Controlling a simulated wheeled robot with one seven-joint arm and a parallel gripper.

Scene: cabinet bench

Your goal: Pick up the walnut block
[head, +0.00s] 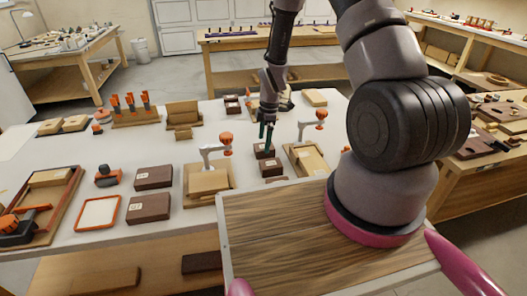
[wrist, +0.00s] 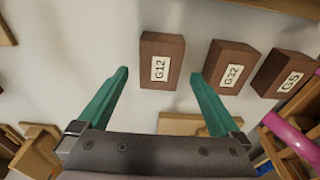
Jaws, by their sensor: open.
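Several dark brown, walnut-coloured blocks are in view, and I cannot tell which one the task means. In the wrist view, a block labelled G12 (wrist: 161,46) lies ahead of and between the fingertips of my gripper (wrist: 159,75). Beside it lie a second labelled block (wrist: 217,77), possibly G32, and a block marked G5 (wrist: 275,83). My gripper has green fingers, is open and holds nothing. In the head view, my gripper (head: 266,138) is just above a small dark block (head: 264,152), with another dark block (head: 271,168) in front of it.
Wooden stands with orange-topped clamps (head: 208,180) (head: 309,159) flank the spot.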

